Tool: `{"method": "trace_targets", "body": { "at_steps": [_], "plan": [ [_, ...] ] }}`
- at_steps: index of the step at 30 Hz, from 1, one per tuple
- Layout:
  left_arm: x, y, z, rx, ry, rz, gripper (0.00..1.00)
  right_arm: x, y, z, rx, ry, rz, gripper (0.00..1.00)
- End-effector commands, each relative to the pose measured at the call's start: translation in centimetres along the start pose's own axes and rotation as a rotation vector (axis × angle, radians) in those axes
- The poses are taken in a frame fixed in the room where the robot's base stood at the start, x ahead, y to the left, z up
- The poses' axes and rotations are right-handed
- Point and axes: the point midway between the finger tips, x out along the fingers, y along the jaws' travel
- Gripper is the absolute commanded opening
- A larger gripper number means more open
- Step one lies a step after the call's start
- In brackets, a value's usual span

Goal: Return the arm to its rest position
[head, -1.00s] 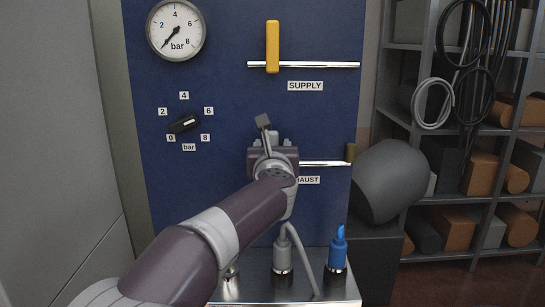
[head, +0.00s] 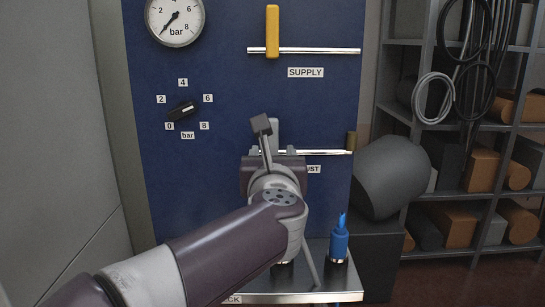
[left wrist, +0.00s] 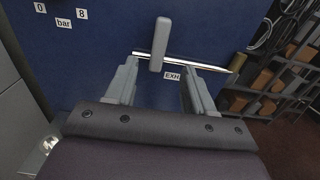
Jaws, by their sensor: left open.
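My left gripper (head: 273,153) is in front of the blue panel (head: 225,110), seen from behind in the head view, its fingers largely hidden. In the left wrist view its fingers (left wrist: 162,75) are apart with nothing held between them. The grey exhaust handle (left wrist: 160,43) stands upright across its horizontal pipe, beyond the fingertips and apart from them. It shows partly in the head view (head: 274,133). My left arm reaches in from the lower left. My right gripper is not in view.
The yellow supply handle (head: 272,30) stands upright across its pipe. A gauge (head: 175,18) and a black knob (head: 182,110) are at left. A blue plug (head: 339,240) stands on the metal shelf (head: 330,285). A dark rounded tank (head: 392,178) and storage racks (head: 450,195) are at right.

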Motion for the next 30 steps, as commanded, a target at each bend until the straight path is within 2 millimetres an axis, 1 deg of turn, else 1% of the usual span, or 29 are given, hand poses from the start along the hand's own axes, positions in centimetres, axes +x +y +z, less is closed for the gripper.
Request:
{"method": "trace_targets", "body": {
  "at_steps": [2,3,4,5,6,7,8,9,10,11,12,14,15,17,18,20,21,22,23,24,26,27,28,29,30],
  "plan": [
    [0.0,-0.4,0.0,0.08,0.001,-0.02,0.53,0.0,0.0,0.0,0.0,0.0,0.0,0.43],
    [0.0,-1.2,0.0,0.19,-0.011,-0.06,0.53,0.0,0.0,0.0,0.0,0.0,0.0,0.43],
    [-0.1,-2.2,-0.4,0.321,-0.022,-0.107,0.53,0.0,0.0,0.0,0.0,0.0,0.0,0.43],
    [-0.3,-3.4,-1.5,0.492,-0.035,-0.169,0.53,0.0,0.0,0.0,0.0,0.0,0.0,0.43],
    [-0.9,-5.3,-3.6,0.772,-0.063,-0.276,0.53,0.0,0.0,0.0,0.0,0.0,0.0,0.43],
    [-1.5,-6.3,-6.1,1.007,-0.084,-0.365,0.53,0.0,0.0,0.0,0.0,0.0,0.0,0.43],
    [-2.0,-6.7,-8.7,1.225,-0.102,-0.45,0.53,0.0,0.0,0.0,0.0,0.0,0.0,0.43],
    [-2.6,-6.5,-12.1,1.476,-0.122,-0.559,0.53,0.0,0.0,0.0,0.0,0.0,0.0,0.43],
    [-3.2,-6.1,-14.6,1.637,-0.135,-0.639,0.53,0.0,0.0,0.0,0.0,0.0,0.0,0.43],
    [-3.9,-5.4,-17.1,1.783,-0.146,-0.722,0.53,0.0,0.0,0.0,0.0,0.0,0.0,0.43],
    [-4.8,-4.2,-20.2,1.953,-0.159,-0.836,0.53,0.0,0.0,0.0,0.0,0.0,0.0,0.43],
    [-6.6,-1.9,-24.6,2.165,-0.179,-1.017,0.53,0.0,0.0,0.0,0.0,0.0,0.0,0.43],
    [-7.9,-0.1,-27.3,2.275,-0.191,-1.144,0.53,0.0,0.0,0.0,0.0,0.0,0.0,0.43],
    [-10.1,2.7,-30.7,2.401,-0.212,-1.335,0.53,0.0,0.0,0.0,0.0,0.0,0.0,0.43],
    [-11.6,4.6,-32.6,2.457,-0.225,-1.46,0.53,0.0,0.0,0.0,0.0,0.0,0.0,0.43],
    [-13.8,7.3,-35.0,2.507,-0.24,-1.636,0.53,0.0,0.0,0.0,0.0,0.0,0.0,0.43],
    [-15.2,9.0,-36.3,2.523,-0.248,-1.744,0.53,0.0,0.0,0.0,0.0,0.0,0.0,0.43],
    [-16.3,10.2,-37.1,2.524,-0.249,-1.818,0.53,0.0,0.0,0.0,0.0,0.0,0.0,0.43],
    [-17.3,11.4,-37.9,-2.493,0.245,1.868,0.53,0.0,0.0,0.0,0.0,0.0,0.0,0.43],
    [-18.7,13.0,-38.8,-2.415,0.229,1.905,0.53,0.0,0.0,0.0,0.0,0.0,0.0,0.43],
    [-20.7,15.2,-39.9,-2.328,0.186,1.968,0.53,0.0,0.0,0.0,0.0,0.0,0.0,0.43],
    [-21.8,16.8,-40.6,-2.296,0.14,2.011,0.53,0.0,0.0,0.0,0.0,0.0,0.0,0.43],
    [-22.4,18.1,-40.9,-2.298,0.086,2.051,0.53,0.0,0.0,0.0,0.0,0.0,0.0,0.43],
    [-22.1,19.3,-40.9,-2.328,0.025,2.076,0.53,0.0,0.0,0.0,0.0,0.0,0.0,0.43],
    [-22.0,19.5,-38.3,-2.338,0.013,2.078,0.53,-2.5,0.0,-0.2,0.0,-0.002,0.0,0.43]
  ]
}}
